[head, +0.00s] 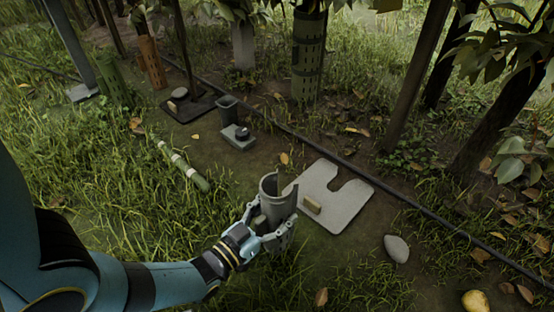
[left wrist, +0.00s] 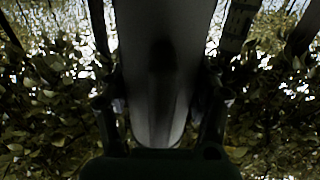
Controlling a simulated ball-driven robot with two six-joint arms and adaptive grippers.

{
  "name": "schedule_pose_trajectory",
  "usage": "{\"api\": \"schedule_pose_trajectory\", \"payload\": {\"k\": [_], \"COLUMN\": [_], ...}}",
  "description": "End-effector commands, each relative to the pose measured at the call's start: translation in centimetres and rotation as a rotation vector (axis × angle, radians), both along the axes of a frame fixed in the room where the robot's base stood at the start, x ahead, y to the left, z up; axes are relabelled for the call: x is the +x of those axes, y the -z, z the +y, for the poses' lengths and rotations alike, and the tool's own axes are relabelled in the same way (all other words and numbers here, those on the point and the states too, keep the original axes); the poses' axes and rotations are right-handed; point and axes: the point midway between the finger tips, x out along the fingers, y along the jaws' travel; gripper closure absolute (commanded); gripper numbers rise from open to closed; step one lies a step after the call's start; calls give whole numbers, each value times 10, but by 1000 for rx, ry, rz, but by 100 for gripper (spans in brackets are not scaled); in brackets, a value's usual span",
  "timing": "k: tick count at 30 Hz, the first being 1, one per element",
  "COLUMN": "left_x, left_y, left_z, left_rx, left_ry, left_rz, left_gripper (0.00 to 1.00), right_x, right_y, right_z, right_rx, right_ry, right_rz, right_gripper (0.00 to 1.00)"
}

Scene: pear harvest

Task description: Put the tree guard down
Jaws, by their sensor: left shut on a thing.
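The tree guard is a grey, open-sided tube (head: 276,200) in the head view. My left gripper (head: 271,226) is shut on it, with fingers on both sides of its lower part. The guard stands about upright in the grip, just left of a pale notched mat (head: 345,203). Grass is around its lower end, and I cannot tell whether it touches the ground. In the left wrist view the guard (left wrist: 160,60) fills the middle, dark and close, between the two fingers. My right gripper is in neither view.
A grey stone (head: 397,248) and a yellow pear (head: 475,301) lie at the right. A striped stake (head: 183,167) lies in the grass. Tree trunks and posts stand behind.

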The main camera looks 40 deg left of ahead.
Motion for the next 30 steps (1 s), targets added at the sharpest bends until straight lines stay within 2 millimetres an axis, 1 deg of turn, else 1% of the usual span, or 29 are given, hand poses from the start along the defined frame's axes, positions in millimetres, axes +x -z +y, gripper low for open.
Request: {"api": "schedule_pose_trajectory", "payload": {"k": [8, 11, 12, 16, 30], "left_x": [1, 1, 1, 0, -1], "left_y": [0, 3, 3, 3, 0], "left_z": [0, 0, 0, 0, 0], "left_rx": [0, 0, 0, 0, 0], "left_ry": [0, 0, 0, 0, 0], "left_rz": [-2, -1, -1, -1, 0], "left_gripper": [72, 72, 32, 15, 14], "right_x": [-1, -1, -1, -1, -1], "right_y": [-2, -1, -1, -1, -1], "right_z": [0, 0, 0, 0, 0], "right_rx": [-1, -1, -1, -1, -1], "right_ry": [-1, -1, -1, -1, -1], "right_rz": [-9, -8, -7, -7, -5], "right_gripper": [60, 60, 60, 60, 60]}}
